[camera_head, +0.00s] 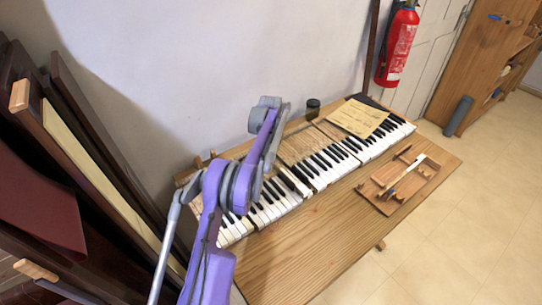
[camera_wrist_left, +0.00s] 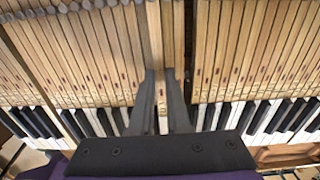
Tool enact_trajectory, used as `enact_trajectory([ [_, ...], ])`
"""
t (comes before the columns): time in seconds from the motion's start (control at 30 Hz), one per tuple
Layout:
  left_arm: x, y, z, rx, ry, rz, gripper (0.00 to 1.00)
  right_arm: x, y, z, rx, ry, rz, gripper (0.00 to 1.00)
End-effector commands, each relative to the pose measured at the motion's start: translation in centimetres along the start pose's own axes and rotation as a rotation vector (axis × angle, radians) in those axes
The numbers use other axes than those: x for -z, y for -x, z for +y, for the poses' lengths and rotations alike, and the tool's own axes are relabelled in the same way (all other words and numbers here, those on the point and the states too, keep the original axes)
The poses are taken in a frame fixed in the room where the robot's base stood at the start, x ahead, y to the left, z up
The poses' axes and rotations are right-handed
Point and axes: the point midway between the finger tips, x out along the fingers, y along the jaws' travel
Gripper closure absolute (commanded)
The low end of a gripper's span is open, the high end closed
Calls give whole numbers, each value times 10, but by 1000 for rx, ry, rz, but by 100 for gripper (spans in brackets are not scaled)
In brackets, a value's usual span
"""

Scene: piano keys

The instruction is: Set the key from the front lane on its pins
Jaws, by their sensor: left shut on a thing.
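In the left wrist view my left gripper (camera_wrist_left: 161,75) is shut on a long, narrow wooden key (camera_wrist_left: 162,118). The key lies lengthwise between the two dark fingers, and its number mark shows near the front. My right gripper is not in view.
A shallow wooden tray (camera_head: 385,204) with dividers stands at the right on the bench, with a slim pale-and-dark piece (camera_head: 402,177) in it. A paper sheet (camera_head: 358,117) and a dark jar (camera_head: 312,105) are at the back. The bench front (camera_head: 300,250) is clear.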

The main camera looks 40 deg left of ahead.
Motion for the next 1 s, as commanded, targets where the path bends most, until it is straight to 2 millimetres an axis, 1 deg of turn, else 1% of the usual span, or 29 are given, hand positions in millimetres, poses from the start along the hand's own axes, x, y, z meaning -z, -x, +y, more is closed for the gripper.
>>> enact_trajectory([
  [0.47,0,0,0,0,0,0,100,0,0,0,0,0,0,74],
  [1.0,0,-8,0,0,0,0,100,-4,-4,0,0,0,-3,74],
])
